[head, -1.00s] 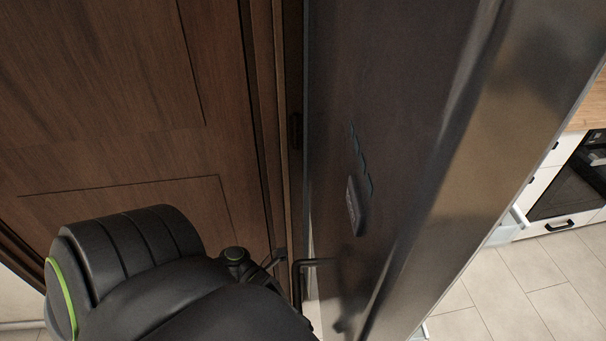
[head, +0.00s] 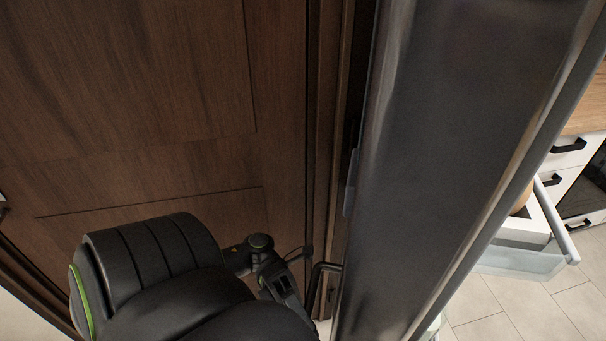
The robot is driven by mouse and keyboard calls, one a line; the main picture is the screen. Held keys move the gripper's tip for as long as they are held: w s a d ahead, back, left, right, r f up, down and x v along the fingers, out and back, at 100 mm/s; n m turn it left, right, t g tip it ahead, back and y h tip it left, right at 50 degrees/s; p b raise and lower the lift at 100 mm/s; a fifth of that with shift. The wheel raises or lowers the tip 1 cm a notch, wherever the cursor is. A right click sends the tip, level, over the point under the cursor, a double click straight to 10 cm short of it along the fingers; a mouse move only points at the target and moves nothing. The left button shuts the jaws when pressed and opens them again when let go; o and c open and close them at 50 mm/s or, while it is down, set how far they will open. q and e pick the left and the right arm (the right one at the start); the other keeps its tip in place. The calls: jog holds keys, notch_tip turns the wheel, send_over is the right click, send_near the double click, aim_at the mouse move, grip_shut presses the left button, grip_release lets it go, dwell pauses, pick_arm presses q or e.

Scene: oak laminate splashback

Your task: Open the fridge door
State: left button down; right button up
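The fridge door (head: 455,150) is the tall grey metal panel right of centre. It stands open at an angle, with its broad edge towards me. A clear shelf with a pale rail (head: 556,220) shows on its right side. My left arm comes in from the lower left. The part near my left gripper (head: 280,278) is by the door's left side, low in the view. The fingertips are not clear, so I cannot tell whether they are open or touch the door. My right gripper is not in view.
A dark wooden panelled door (head: 130,110) fills the left side, close to my arm. A thin black bent bar (head: 322,268) is beside the gripper. White kitchen drawers (head: 575,150) and an oven stand at the far right. The tiled floor (head: 500,310) is clear at lower right.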

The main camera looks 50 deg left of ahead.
pick_arm(q)
jog(key=shift+a, duration=0.1)
dwell(0.3)
jog(key=c, duration=1.8)
grip_release()
jog(key=shift+o, duration=1.1)
jog(key=shift+s+a, duration=0.1)
jog(key=shift+a, duration=0.05)
jog(key=shift+o, duration=1.1)
jog(key=shift+s+a, duration=0.1)
jog(key=shift+a, duration=0.15)
jog(key=shift+d, duration=0.15)
jog(key=w+a+f+b, duration=0.1)
jog(key=a+b, duration=0.2)
jog(key=a, duration=0.9)
jog(key=shift+w+f+b, duration=0.25)
jog(key=shift+f+b, duration=0.05)
